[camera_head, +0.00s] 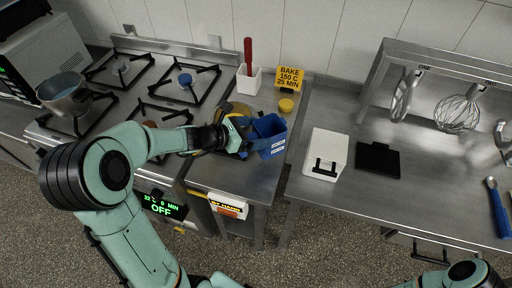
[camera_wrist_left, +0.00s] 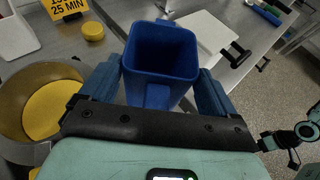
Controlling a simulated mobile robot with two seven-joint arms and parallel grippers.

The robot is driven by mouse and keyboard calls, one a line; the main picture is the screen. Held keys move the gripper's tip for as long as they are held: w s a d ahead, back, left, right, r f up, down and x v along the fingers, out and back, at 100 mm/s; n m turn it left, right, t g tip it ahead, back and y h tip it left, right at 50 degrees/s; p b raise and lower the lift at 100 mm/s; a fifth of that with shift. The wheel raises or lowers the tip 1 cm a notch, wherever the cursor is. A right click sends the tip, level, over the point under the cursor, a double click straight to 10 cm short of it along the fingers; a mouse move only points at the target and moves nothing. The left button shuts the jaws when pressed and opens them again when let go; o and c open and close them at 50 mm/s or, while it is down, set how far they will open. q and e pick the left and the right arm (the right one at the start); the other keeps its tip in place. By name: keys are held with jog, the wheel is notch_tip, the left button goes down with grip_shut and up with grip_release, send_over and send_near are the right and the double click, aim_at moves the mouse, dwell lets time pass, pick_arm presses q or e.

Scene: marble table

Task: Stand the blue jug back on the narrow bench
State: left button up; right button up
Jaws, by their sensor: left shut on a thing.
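The blue jug (camera_head: 268,137) is a square-mouthed, empty-looking vessel with white labels, at the right edge of the narrow steel bench (camera_head: 238,178). My left gripper (camera_head: 243,132) is shut on it from the left. In the left wrist view the jug (camera_wrist_left: 160,50) sits between the two blue fingers (camera_wrist_left: 160,82), its handle towards me. It looks roughly upright. I cannot tell whether its base touches the bench. My right arm shows only in part, and its jaws are unclear.
A round metal pot with yellow contents (camera_wrist_left: 40,105) stands close beside the jug. A white holder (camera_head: 249,80), yellow lid (camera_head: 286,105) and yellow sign (camera_head: 290,77) stand behind. The hob (camera_head: 140,80) is left.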

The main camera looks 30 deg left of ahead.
pick_arm(q)
notch_tip(320, 180, down, 3)
jog(key=shift+w, duration=0.15)
jog(key=shift+f+b, duration=0.5)
jog(key=shift+f, duration=1.35)
pick_arm(e)
jog(key=shift+s+f, duration=0.6)
jog(key=shift+f, duration=0.25)
pick_arm(q)
jog(key=shift+w+f, duration=0.1)
jog(key=o, duration=0.6)
jog(key=shift+f, duration=0.1)
jog(key=shift+o, duration=0.9)
jog(key=v, duration=1.2)
jog(key=shift+r, duration=0.25)
pick_arm(e)
jog(key=shift+s+f, duration=0.2)
jog(key=shift+f, duration=0.05)
